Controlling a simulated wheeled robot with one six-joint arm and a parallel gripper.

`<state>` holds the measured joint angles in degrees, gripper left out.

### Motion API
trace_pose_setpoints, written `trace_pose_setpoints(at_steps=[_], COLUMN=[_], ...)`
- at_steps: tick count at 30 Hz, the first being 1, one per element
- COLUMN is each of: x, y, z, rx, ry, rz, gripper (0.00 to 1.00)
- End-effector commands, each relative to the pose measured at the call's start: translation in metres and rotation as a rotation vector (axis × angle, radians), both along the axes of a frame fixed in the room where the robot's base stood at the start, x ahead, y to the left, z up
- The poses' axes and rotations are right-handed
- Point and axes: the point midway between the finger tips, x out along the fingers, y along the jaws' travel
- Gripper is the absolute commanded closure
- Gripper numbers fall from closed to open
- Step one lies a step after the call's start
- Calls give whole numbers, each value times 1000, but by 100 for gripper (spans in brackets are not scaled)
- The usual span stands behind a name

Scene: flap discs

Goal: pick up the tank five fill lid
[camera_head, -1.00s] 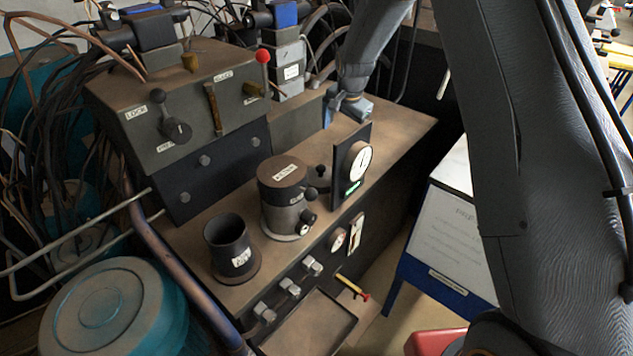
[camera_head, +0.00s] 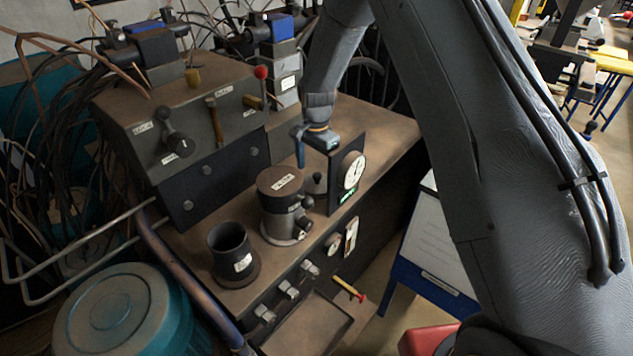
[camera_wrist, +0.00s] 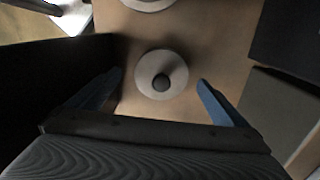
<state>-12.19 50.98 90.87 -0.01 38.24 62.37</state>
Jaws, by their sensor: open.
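A round pale lid with a dark ball knob (camera_wrist: 161,83) lies on the brown bench top in the wrist view. Its knob also shows in the head view (camera_head: 317,178), just behind the labelled cylinder; its base is mostly hidden there. I cannot read a tank number on it. My gripper (camera_wrist: 160,76) is open, its two blue fingers to the left and right of the lid and apart from it. In the head view my gripper (camera_head: 314,150) hangs above and behind the knob, beside the gauge panel, holding nothing.
The upright dark gauge panel (camera_head: 347,183) stands close on one side. The labelled cylinder (camera_head: 281,187) stands in front, with an open dark cup (camera_head: 231,252) further forward. A grey control box (camera_head: 180,128) with levers is to the left. Bench top behind the gripper is clear.

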Motion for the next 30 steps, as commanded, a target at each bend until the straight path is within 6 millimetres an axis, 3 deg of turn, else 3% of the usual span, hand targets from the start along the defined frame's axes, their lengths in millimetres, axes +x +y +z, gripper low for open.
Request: trace_pose_setpoints(at_steps=[10,20,28,30], x=[4,5,5,5], y=[-1,-1,0,0], z=[-38,-45,-44,-44], rx=[-1,-1,-1,-1], ry=[-1,-2,-2,-2], rz=[-1,-1,-1,-1], gripper=[2,2,44,48])
